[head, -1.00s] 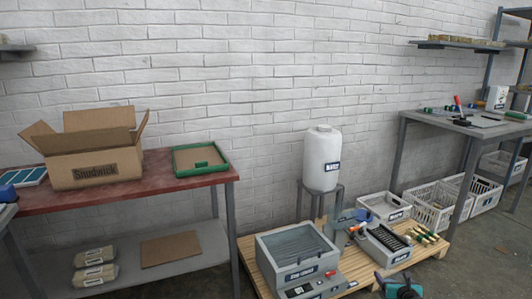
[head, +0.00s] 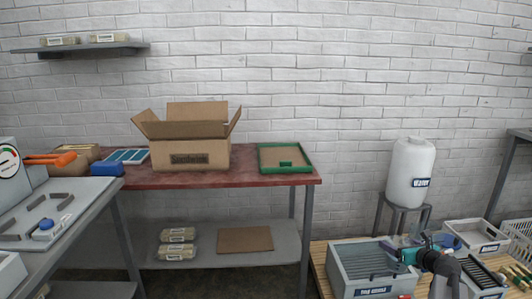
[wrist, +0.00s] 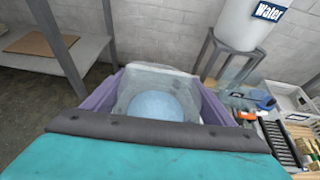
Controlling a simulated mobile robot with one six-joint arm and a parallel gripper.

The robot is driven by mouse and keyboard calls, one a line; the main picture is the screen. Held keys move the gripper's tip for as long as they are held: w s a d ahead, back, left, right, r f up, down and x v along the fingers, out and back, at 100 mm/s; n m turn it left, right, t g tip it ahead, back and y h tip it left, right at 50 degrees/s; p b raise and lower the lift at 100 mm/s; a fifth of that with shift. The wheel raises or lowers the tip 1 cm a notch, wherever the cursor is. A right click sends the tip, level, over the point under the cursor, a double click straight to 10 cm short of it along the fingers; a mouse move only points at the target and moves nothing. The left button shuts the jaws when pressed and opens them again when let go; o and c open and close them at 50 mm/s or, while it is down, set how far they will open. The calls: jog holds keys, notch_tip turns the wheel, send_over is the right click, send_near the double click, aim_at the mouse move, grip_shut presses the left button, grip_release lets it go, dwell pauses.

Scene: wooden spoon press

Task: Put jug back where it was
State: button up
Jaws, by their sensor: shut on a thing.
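My gripper (wrist: 160,82) is shut on a clear, see-through jug (wrist: 135,95) in the wrist view. A pale blue round area shows inside or through the jug. The purple fingers press on its two sides. In the head view my gripper (head: 406,250) hangs in front of the white water tank, over the right part of a grey slatted-top box (head: 365,262). The jug is hard to make out there. The white tank (head: 412,172), labelled Water, stands on a grey stool (head: 400,208) by the wall.
A pallet (head: 320,260) carries the grey box and, at right, a grey tray (head: 476,238). A red-topped table (head: 215,180) holds an open carton (head: 188,152) and a green-rimmed tray (head: 285,158). A grey bench (head: 60,215) is at left. Floor shows between the benches.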

jog(key=w+a+r+n+g+y, duration=0.1)
jog(key=a+r+n+y, duration=0.35)
jog(key=a, duration=0.85)
jog(key=w+a+r+n+g+y, duration=0.1)
jog(key=a+r+n+y, duration=0.1)
jog(key=a+r, duration=0.9)
jog(key=s+a+f+n+g+y, duration=0.1)
jog(key=s+a+n+g+y, duration=0.1)
jog(key=s+a, duration=0.3)
jog(key=s+a+f+n+g+y+p, duration=0.1)
jog(key=s+a, duration=0.4)
jog(key=a, duration=0.5)
jog(key=shift+s+a+f+n+g+y, duration=0.15)
jog(key=shift+s+f+n+g+y, duration=0.2)
jog(key=shift+f+n+y, duration=0.35)
jog(key=shift+m, duration=0.25)
notch_tip(320, 180, up, 21)
jog(key=p, duration=2.8)
jog(key=shift+w+f+p, duration=0.1)
jog(key=shift+f+p, duration=0.05)
jog(key=shift+p, duration=0.2)
